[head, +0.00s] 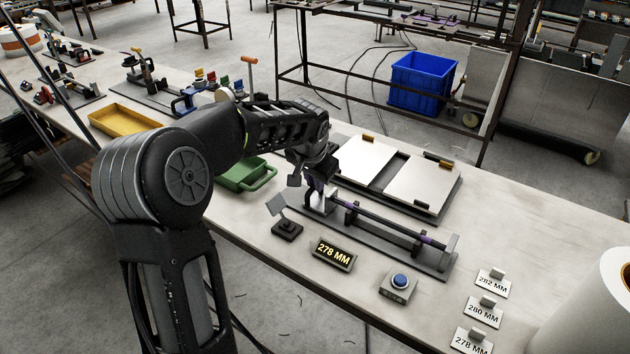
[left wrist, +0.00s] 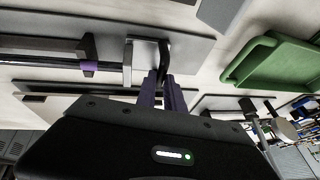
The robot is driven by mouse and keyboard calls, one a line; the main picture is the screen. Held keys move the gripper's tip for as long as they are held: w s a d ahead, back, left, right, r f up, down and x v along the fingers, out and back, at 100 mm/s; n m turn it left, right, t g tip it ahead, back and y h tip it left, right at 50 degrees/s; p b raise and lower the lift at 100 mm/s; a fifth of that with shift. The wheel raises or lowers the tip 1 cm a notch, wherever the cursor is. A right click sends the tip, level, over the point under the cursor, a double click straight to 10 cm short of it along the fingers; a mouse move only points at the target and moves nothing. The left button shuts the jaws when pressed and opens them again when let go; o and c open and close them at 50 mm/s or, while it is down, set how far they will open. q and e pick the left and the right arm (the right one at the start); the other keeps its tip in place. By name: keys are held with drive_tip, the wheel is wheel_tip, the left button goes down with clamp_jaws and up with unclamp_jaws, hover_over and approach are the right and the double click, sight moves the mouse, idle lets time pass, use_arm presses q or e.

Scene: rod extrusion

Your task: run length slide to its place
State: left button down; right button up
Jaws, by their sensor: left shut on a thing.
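The length gauge is a long dark base (head: 388,236) lying along the bench, with a dark rod (head: 385,221) above it, upright blocks and purple bands. At its left end stands a light metal slide (head: 321,201); in the left wrist view a bright metal upright (left wrist: 128,62) and a dark curved piece stand by my fingertips. My left gripper (head: 318,188) reaches down over this end, its purple fingers (left wrist: 162,88) shut on the slide. The fingers hide part of it. The display (head: 333,254) reads 278 MM. My right gripper is not in view.
A blue button box (head: 398,287) and a small tilted plate on a stand (head: 287,229) sit in front. Cards reading 282, 280 and 278 MM (head: 473,341) lie at right.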

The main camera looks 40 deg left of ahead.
use_arm(q)
drive_tip(key=a+p, duration=0.1)
drive_tip(key=a, duration=0.6)
drive_tip(key=shift+s+a+r, duration=0.1)
drive_tip(key=shift+a, duration=0.25)
drive_tip(key=c, duration=1.5)
unclamp_jaws()
drive_tip(key=shift+a, duration=0.15)
drive_tip(key=shift+o, duration=0.2)
drive_tip(key=b+v, duration=0.1)
drive_tip(key=v, duration=0.6)
drive_tip(key=shift+s+r, duration=0.2)
drive_tip(key=shift+r, duration=0.1)
